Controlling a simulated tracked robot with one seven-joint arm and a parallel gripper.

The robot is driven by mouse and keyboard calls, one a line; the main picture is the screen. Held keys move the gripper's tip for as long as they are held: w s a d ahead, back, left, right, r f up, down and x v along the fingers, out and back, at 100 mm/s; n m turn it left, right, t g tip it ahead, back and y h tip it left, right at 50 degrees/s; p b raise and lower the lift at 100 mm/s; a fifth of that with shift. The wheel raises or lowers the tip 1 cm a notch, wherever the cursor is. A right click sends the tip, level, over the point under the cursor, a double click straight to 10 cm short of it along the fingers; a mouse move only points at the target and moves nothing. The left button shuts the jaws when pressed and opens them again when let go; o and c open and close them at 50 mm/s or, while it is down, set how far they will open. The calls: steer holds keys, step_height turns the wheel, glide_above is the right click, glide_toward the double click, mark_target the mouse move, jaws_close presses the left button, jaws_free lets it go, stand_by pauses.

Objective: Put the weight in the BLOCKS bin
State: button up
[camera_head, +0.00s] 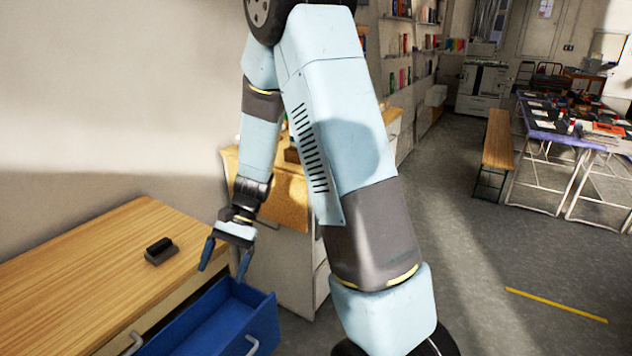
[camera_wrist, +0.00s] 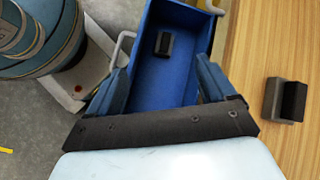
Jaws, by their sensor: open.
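A blue drawer (camera_head: 215,335) is pulled out of the wooden cabinet; it also shows in the wrist view (camera_wrist: 181,85). I see no BLOCKS label on it. A small dark block (camera_wrist: 164,43) lies on its floor. A similar dark block with a grey base (camera_head: 160,251) sits on the cabinet top, right of the drawer in the wrist view (camera_wrist: 285,100). I cannot tell which of the two is the weight. My gripper (camera_head: 222,272) is open and empty above the drawer, its fingers pointing down; they also show in the wrist view (camera_wrist: 160,68).
The wooden cabinet top (camera_head: 85,265) is otherwise mostly bare. Another wooden-topped cabinet (camera_head: 285,195) stands behind my gripper. A bench (camera_head: 497,140) and cluttered tables (camera_head: 560,135) are far right. The grey floor (camera_head: 490,255) at right is open.

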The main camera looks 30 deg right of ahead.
steer(key=s+d+r+n+t+h, duration=0.3)
steer(key=s+d+r+t, duration=0.2)
steer(key=r, duration=0.8)
steer(key=s+d+r+n+t+h, duration=0.3)
steer(key=s+d+r+t+h, duration=0.1)
steer(key=s+d+r, duration=0.6)
step_height(320, 180, up, 3)
steer(key=shift+s+d+f+t, duration=0.1)
steer(key=shift+s+d+t, duration=0.25)
steer(key=shift+s+t, duration=0.4)
